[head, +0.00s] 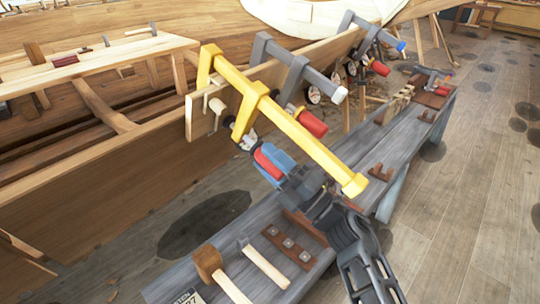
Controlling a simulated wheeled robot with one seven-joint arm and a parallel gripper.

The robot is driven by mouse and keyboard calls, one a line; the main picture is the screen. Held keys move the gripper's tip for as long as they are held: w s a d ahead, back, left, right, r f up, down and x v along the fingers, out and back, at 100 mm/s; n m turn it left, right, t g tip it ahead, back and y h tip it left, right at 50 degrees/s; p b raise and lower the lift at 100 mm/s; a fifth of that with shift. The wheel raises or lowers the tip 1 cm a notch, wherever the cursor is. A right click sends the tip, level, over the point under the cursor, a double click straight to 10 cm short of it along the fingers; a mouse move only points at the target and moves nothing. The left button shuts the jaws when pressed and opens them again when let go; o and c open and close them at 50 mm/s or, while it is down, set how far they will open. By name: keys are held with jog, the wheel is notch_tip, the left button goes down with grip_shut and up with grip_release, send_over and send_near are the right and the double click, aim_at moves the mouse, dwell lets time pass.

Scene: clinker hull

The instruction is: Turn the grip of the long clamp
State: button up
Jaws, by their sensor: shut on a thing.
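The long yellow clamp (310,145) sits over the top edge of the hull plank, its bar reaching down and right toward me. Its sliding jaw (247,108) hangs down from the bar, with a screw (248,140) below it. The red grip (263,163) is on the end of that screw. My gripper (270,163) comes up from the lower right beneath the bar and is shut on the red grip, with a blue finger alongside it. The grip is partly hidden by the fingers.
Two grey clamps (313,74) (378,35) with red grips stand farther along the plank (200,115). A grey bench (350,150) runs below my arm. A mallet (210,265), another wooden-handled tool (263,262) and a brown block (290,247) lie on it. Floor at right is clear.

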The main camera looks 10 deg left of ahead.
jog(key=shift+d+f+m, duration=0.1)
jog(key=shift+d+m, duration=0.05)
jog(key=shift+m, duration=0.15)
jog(key=shift+w, duration=0.1)
jog(key=o, duration=1.1)
jog(key=shift+c, duration=0.2)
jog(key=v, duration=0.7)
jog(key=shift+s+d, duration=0.2)
jog(key=shift+s, duration=0.05)
jog(key=shift+f, duration=0.1)
